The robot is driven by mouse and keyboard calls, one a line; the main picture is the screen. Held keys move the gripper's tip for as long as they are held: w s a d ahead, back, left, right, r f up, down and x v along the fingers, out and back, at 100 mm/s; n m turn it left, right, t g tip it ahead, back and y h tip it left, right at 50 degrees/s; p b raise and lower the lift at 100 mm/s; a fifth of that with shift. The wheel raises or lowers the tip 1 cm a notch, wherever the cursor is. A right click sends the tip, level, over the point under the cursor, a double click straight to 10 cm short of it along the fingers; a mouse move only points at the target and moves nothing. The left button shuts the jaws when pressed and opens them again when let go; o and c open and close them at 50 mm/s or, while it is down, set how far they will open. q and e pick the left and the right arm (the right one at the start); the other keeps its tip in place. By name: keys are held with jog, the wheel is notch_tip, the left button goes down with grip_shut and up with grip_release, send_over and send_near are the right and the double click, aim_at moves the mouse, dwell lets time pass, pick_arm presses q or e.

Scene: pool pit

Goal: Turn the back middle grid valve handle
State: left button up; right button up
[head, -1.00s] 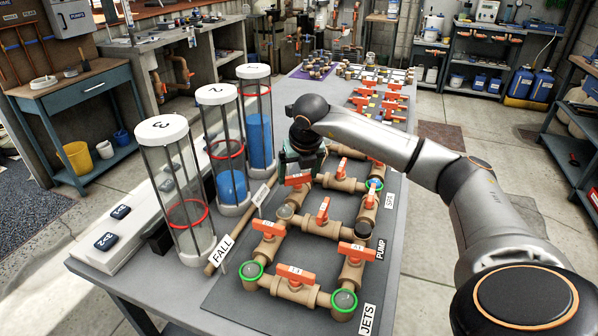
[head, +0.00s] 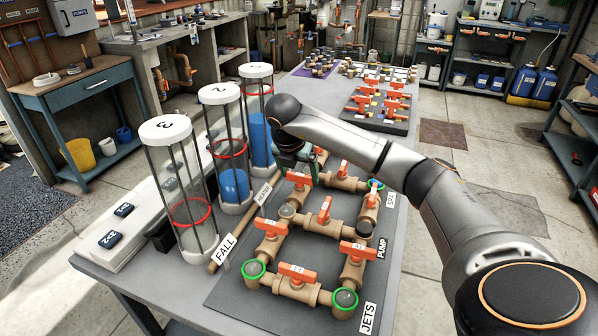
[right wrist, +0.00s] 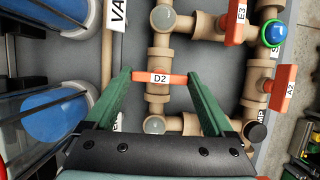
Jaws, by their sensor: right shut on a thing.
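The orange valve handle labelled D2 (right wrist: 160,79) lies crosswise over a tan vertical pipe in the right wrist view. My right gripper (right wrist: 157,76) has one green finger at each end of it and is shut on it. In the head view the right gripper (head: 297,162) is at the back left of the pipe grid (head: 337,228), partly hidden by my own arm. The handles E3 (right wrist: 236,22) and A2 (right wrist: 284,86) stand to the right of D2, clear of the fingers. My left gripper is in no view.
Three clear cylinders (head: 178,190) stand left of the grid, the rear one close to my right wrist. Other orange handles (head: 297,273) fill the front. A second valve board (head: 380,105) lies behind.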

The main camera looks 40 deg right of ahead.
jog(key=shift+r, duration=0.15)
jog(key=o, duration=1.1)
jog(key=p+v, duration=0.1)
jog(key=v, duration=1.1)
jog(key=shift+s+r, duration=0.1)
jog(key=shift+r, duration=0.1)
